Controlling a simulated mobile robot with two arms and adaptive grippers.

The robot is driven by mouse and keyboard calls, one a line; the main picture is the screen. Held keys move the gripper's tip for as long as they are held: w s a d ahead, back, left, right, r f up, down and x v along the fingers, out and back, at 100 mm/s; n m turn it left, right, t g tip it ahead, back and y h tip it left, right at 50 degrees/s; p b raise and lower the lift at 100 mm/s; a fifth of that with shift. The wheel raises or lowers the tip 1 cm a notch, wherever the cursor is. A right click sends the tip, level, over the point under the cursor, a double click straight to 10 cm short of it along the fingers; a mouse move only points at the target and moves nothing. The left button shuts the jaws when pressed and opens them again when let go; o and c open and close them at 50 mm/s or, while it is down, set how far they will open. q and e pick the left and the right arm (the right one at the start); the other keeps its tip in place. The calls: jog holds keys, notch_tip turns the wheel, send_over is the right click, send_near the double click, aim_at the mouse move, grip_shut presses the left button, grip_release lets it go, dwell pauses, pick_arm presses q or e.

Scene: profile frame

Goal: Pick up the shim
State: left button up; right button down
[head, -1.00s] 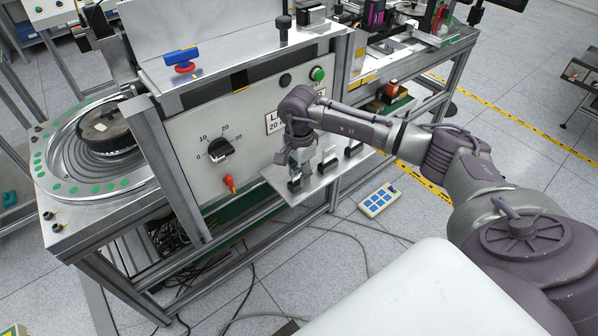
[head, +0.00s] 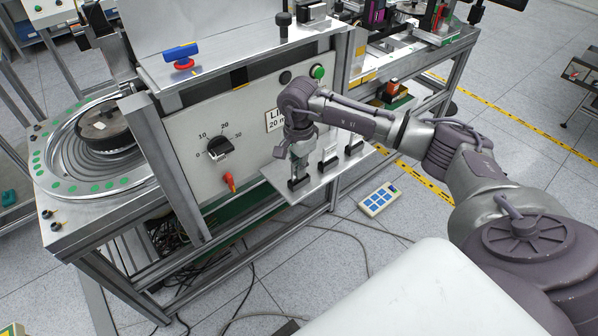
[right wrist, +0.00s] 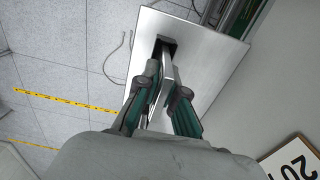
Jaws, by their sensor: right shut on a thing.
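The shim (right wrist: 167,67) is a thin, pale metal strip. In the right wrist view it runs from between my fingers to a black slotted holder (right wrist: 166,43) on a metal shelf. My right gripper (right wrist: 168,82) is shut on it. In the head view my right gripper (head: 299,165) points down just above the leftmost black holder (head: 298,184), hiding most of the strip. I cannot tell whether the strip's lower end is still seated in the slot. My left gripper is not in view.
The metal shelf (head: 287,193) juts from a machine's front panel (head: 252,155). Two more black holders, the middle one (head: 328,166) and the right one (head: 354,148), stand to the right. A red-handled knob (head: 229,181) is at the left. A keypad box (head: 379,199) lies on the floor.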

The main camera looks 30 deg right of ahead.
notch_tip(320, 180, up, 3)
jog(key=shift+w+f+b, duration=0.1)
jog(key=shift+f+b, duration=0.05)
jog(key=shift+b, duration=0.7)
jog(key=s+d+r+b, duration=0.4)
jog(key=s+d+r, duration=0.3)
jog(key=d, duration=0.2)
jog(key=shift+s+d, duration=0.15)
jog(key=shift+s, duration=0.05)
